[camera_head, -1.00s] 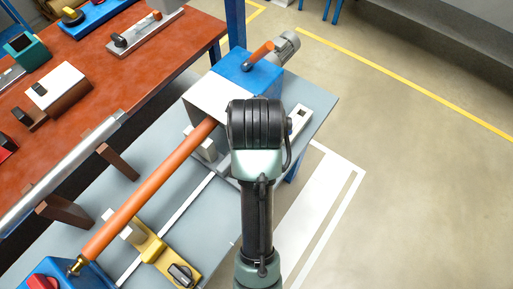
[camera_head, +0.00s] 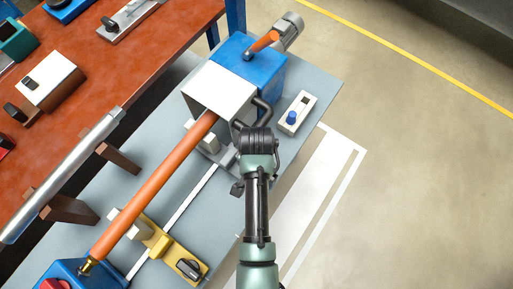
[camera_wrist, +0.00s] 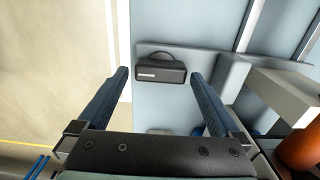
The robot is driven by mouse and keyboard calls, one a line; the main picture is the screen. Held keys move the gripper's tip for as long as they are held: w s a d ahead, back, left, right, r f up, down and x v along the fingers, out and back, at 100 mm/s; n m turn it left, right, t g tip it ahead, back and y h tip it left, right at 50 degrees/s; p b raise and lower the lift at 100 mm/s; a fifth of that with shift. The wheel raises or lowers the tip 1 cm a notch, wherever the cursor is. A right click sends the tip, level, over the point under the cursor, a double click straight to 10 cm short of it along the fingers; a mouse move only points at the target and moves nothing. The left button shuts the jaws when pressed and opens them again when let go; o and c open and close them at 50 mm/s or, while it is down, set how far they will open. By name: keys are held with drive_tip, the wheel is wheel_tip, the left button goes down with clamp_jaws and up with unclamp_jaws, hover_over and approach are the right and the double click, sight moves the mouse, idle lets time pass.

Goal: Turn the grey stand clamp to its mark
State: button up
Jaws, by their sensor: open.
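The grey stand (camera_wrist: 236,78) carries a black clamp (camera_wrist: 160,72) at its outer end, seen from above in the wrist view. My gripper (camera_wrist: 160,78) is open, and the clamp shows between its two dark blue fingertips, with gaps on both sides. I cannot tell how far below the fingertips it lies. I cannot make out the mark.
An orange tube (camera_head: 155,185) runs beside the stand to the white-and-blue headstock (camera_head: 225,85). A yellow stand (camera_head: 158,243) with a black clamp (camera_head: 189,268) is nearer. A white box with a blue button (camera_head: 296,113) stands right of my wrist. Open floor lies right.

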drive_tip(key=shift+f, duration=0.85)
drive_tip(key=shift+c, duration=0.3)
drive_tip(key=c, duration=1)
